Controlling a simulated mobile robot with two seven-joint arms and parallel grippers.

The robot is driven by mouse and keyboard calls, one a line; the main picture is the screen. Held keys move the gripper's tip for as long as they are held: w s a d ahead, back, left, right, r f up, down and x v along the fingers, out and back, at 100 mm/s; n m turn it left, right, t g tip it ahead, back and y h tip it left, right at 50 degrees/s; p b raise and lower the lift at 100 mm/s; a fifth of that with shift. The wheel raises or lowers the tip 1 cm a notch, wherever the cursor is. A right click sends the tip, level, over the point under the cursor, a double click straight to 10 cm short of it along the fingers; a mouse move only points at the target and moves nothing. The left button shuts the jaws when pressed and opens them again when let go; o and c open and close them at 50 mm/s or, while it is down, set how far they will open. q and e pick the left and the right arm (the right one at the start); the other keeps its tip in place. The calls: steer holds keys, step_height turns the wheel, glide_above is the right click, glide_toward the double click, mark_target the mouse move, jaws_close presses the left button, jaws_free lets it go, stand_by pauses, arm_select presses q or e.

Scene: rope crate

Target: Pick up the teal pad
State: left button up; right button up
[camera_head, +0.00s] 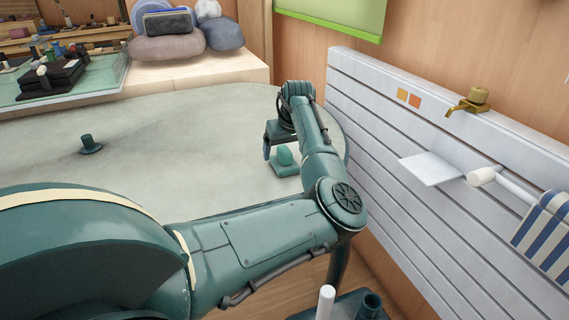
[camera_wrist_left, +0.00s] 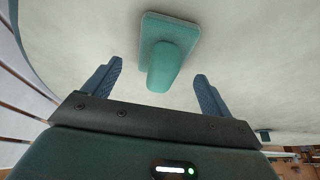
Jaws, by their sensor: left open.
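The teal pad (camera_head: 285,157) lies on the round pale table near its right edge, a flat rounded base with a raised rounded grip on top. My left gripper (camera_head: 282,148) is just above and beside it, and my arm partly hides it. In the left wrist view the pad (camera_wrist_left: 169,45) is ahead of the gripper (camera_wrist_left: 158,88). Its raised grip reaches down to between the two blue-grey fingertips in that picture. Gaps show on both sides, so the gripper is open and not holding the pad. My right gripper is not in view.
The round table (camera_head: 190,130) is mostly bare, with a small dark teal knobbed piece (camera_head: 89,145) at its left. A slatted wall panel (camera_head: 400,150) with a white shelf (camera_head: 430,169) and a brass tap (camera_head: 470,101) stands close on the right. Grey cushions (camera_head: 166,46) lie behind.

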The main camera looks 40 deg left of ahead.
mark_target(284, 147)
arm_select(q)
steer(key=x, duration=0.3)
steer(key=shift+s, duration=0.1)
steer(key=shift+c, duration=0.5)
steer(key=c, duration=1)
step_height(284, 147, up, 9)
steer(key=shift+r+p, duration=0.1)
steer(key=shift+p, duration=0.75)
steer(key=shift+r, duration=0.5)
